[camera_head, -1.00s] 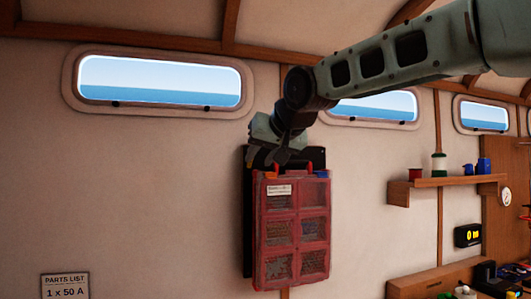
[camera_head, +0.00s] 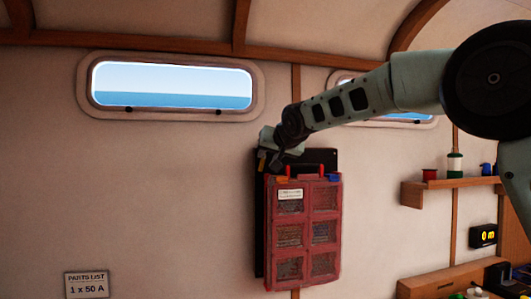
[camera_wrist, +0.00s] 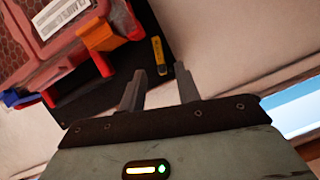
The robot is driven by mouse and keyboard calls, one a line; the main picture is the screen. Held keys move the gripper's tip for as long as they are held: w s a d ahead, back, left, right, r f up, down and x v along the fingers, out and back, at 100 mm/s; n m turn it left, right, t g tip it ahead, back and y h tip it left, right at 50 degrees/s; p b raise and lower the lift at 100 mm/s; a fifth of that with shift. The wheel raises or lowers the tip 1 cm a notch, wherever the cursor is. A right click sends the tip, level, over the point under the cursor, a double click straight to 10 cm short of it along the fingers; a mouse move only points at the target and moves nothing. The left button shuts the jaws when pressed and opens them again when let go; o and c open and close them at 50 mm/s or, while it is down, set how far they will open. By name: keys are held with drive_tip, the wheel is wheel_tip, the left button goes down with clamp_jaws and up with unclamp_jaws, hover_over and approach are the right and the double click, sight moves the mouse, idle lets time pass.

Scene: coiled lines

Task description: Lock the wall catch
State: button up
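A small yellow catch lever (camera_wrist: 158,50) with dark marks sits near the edge of the black wall board (camera_wrist: 90,100) in the wrist view. A yellow bit also shows beside my fingers in the head view (camera_head: 262,155). My gripper (camera_wrist: 160,70) is open and empty, its two fingers apart with the yellow lever just beyond and between their tips. I cannot tell whether they touch it. In the head view my gripper (camera_head: 269,160) is at the board's top left corner. A red compartment case (camera_head: 303,230) stands against the board.
The case has an orange latch (camera_head: 282,179), a blue latch (camera_head: 333,178) and red uprights at its top, close to my fingers. A shelf (camera_head: 450,187) with jars is to the right.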

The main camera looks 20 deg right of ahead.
sight(264, 160)
drive_tip(key=shift+p+x, duration=0.6)
drive_tip(key=shift+x, duration=1.35)
clamp_jaws()
drive_tip(key=shift+a+f+n+b, duration=0.1)
drive_tip(key=shift+f+n+b, duration=0.25)
drive_tip(key=shift+b, duration=0.4)
drive_tip(key=shift+r+n+h+b, duration=0.25)
drive_tip(key=shift+n+h+b, duration=0.35)
drive_tip(key=shift+n+h, duration=0.15)
unclamp_jaws()
drive_tip(key=shift+s+r, duration=0.1)
